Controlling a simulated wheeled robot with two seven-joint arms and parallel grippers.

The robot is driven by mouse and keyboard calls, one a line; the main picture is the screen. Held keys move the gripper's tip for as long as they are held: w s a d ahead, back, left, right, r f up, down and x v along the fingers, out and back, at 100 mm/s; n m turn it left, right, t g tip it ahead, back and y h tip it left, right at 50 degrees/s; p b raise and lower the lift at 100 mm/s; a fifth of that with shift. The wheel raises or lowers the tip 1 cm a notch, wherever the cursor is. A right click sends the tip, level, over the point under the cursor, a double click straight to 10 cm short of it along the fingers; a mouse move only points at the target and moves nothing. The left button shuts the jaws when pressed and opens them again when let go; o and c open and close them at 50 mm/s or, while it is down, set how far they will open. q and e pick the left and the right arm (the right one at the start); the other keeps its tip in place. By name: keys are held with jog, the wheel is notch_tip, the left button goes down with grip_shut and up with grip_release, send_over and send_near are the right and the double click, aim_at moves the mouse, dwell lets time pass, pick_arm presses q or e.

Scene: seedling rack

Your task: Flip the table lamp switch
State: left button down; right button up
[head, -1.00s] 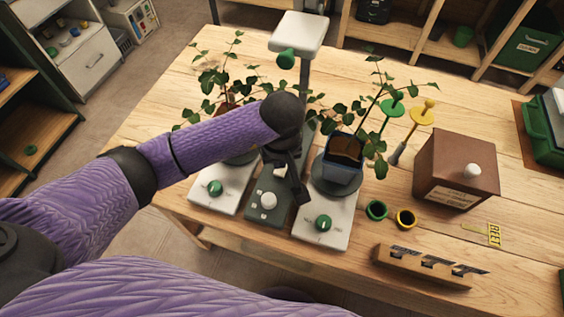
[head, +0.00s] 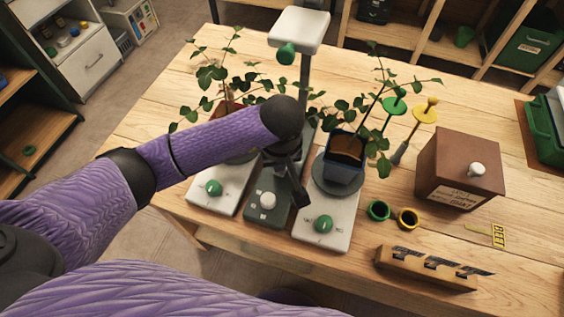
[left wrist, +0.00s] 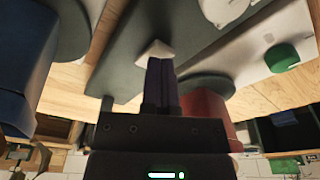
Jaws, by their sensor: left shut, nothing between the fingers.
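The table lamp has a white head (head: 299,30) with a green bulb-shaped part below it, on a grey stem. Its dark green base (head: 258,214) carries a round white knob (head: 268,201) at the front. In the left wrist view, a small pale wedge-shaped piece (left wrist: 156,51) stands on the dark base (left wrist: 125,62); it looks like the switch. My left gripper (head: 297,189) is over the base. It also shows in the left wrist view (left wrist: 160,64), shut and empty, its tips at the wedge. I cannot tell whether they touch. My arm hides the base's back part in the head view.
White stands with green knobs flank the base: one left (head: 213,188), one right (head: 323,225). A blue pot (head: 343,170) stands right and a reddish pot (left wrist: 203,103) on the other side, both with leafy plants. A brown box (head: 458,165) is farther right.

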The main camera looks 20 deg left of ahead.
pick_arm(q)
jog(key=shift+f+b, duration=0.4)
jog(key=shift+f, duration=0.1)
notch_tip(320, 180, up, 7)
jog(key=p, duration=0.5)
jog(key=shift+r, duration=0.15)
dwell(0.4)
